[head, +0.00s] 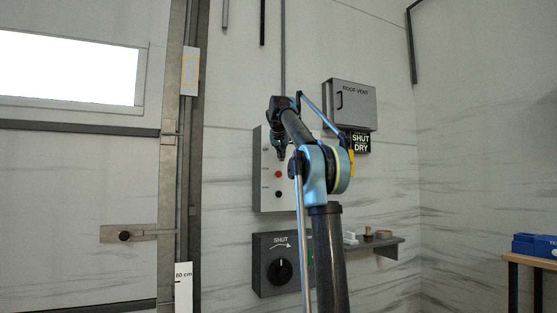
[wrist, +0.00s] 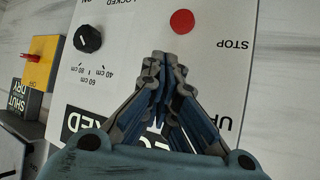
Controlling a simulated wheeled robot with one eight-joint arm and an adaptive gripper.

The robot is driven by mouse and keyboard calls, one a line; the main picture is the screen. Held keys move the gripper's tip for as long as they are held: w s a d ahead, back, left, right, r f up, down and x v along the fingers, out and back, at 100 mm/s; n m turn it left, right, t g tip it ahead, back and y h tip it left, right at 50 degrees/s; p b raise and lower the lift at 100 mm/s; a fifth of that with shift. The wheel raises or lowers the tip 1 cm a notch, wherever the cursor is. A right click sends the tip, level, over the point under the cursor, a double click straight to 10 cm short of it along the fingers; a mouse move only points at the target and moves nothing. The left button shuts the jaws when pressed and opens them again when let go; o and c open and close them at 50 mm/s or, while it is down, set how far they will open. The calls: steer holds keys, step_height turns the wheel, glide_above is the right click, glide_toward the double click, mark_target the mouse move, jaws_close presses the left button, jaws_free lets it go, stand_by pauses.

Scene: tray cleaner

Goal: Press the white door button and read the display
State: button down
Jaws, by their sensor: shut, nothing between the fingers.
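The light control panel (head: 265,195) is on the wall in the head view, with a red button (head: 278,174) and a black button (head: 278,194). My gripper (head: 280,155) is in front of its upper part, its fingers pointing down. In the wrist view my gripper (wrist: 165,62) is shut and empty over the panel (wrist: 225,75), just below the red button (wrist: 182,22) labelled STOP. An upside-down UP label is beside the fingers. No white button shows; the fingers may hide it. A dark display (wrist: 75,122) with white letters is partly hidden by my gripper, its wording not fully readable.
A black knob (wrist: 88,38) with a cm scale is on the panel. A yellow switch box (wrist: 42,55) and a SHUT DRY sign (head: 361,143) are beside it. ROOF VENT box (head: 350,108), SHUT dial box (head: 265,283) and small shelf (head: 385,243) are on the wall nearby.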

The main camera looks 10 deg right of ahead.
steer(key=shift+s, duration=0.1)
steer(key=shift+s+d, duration=0.25)
steer(key=shift+s, duration=0.55)
steer(key=shift+s+d, duration=0.3)
steer(key=shift+s, duration=0.45)
steer(key=shift+s+d, duration=0.25)
steer(key=shift+s, duration=0.55)
steer(key=shift+f, duration=0.1)
steer(key=s+f+n+g, duration=0.1)
steer(key=s+f+g, duration=0.1)
steer(key=s+f, duration=1.6)
steer(key=s+f+g+y, duration=0.1)
steer(key=s+f+g, duration=0.2)
steer(key=s+f, duration=1.5)
steer(key=s+f+n+g+y, duration=0.1)
steer(key=s+f+g, duration=0.2)
steer(key=s+f, duration=1.5)
step_height(320, 180, down, 10)
steer(key=shift+s+f+n, duration=0.1)
steer(key=shift+s+n, duration=0.05)
steer(key=shift+n, duration=0.15)
steer(key=shift+w+f+g, duration=0.15)
steer(key=shift+w+g, duration=0.15)
steer(key=shift+w, duration=0.2)
